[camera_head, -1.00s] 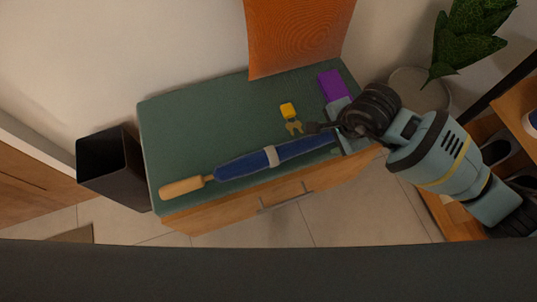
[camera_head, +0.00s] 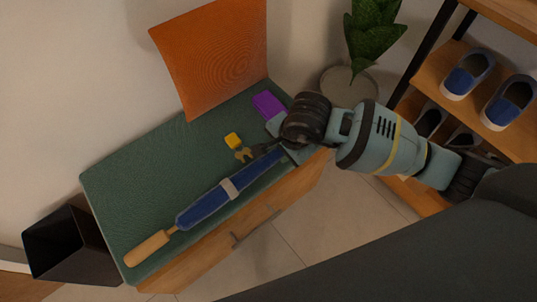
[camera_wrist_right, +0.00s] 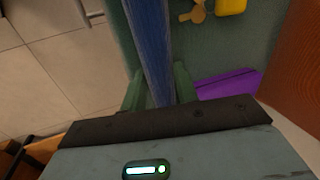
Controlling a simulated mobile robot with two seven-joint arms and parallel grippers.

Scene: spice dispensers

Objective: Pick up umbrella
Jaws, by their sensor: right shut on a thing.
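The folded blue umbrella (camera_head: 205,205) with a wooden handle (camera_head: 147,248) and a pale strap lies along the front of a green-topped bench in the head view. In the right wrist view the umbrella (camera_wrist_right: 151,40) runs between the fingers. My right gripper (camera_head: 287,152) is shut on the umbrella's end away from the handle; its green fingers (camera_wrist_right: 158,88) flank the blue fabric in the wrist view. The right arm's wrist hides the tip in the head view. My left gripper is not in view.
The green bench top (camera_head: 130,190) also holds keys (camera_head: 243,154) with a yellow tag (camera_head: 232,140), a purple item (camera_head: 268,103) and an orange cushion (camera_head: 215,55). A dark bin (camera_head: 70,245) stands left. A shoe shelf (camera_head: 440,80) and potted plant (camera_head: 370,40) stand right.

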